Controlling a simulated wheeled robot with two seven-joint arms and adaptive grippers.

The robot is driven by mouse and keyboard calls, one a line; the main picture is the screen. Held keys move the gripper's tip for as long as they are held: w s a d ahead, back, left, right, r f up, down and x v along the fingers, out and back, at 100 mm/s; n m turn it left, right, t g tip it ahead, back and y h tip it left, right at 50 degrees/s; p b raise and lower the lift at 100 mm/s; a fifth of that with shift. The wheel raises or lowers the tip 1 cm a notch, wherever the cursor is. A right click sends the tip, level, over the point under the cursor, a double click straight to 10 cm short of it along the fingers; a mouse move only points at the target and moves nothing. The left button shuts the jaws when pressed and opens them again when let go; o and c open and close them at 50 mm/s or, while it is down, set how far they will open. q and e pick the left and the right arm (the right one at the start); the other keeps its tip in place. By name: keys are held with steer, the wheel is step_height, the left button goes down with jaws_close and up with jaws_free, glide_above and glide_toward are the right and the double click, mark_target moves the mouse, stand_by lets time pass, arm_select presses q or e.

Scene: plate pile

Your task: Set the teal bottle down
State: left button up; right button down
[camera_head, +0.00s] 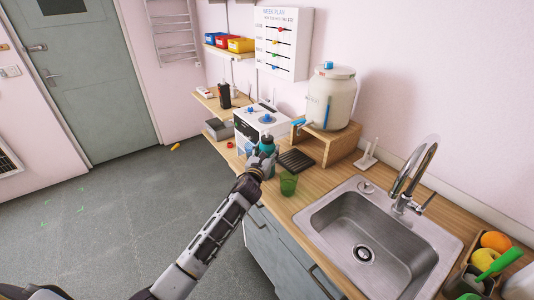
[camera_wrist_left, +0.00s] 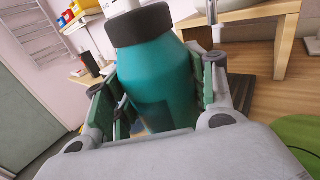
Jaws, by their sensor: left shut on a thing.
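The teal bottle (camera_wrist_left: 158,85) has a black cap and stands roughly upright, slightly tilted in the left wrist view. My left gripper (camera_wrist_left: 160,100) is shut on it, one finger on each side of its body. In the head view the bottle (camera_head: 267,145) shows at the end of my left arm, with the left gripper (camera_head: 262,160) around it, by the front edge of the wooden counter (camera_head: 325,168). The bottle's base is hidden, so I cannot tell whether it touches the counter. My right gripper is not in view.
A green cup (camera_head: 288,183) stands close to the right of the gripper. A dark ribbed mat (camera_head: 296,160) lies behind it. A white appliance (camera_head: 258,124) is at the back left, a large jar (camera_head: 328,98) on a wooden stand (camera_head: 338,150) behind. The sink (camera_head: 310,216) is at right.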

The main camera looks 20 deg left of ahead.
arm_select(q)
steer(key=shift+f, duration=0.25)
steer(key=o, duration=1.1)
steer(key=shift+s+r, duration=0.1)
steer(key=shift+r, duration=0.05)
steer(key=shift+s+a+b, duration=0.1)
steer(key=shift+s+b, duration=0.25)
steer(key=shift+s, duration=5.6)
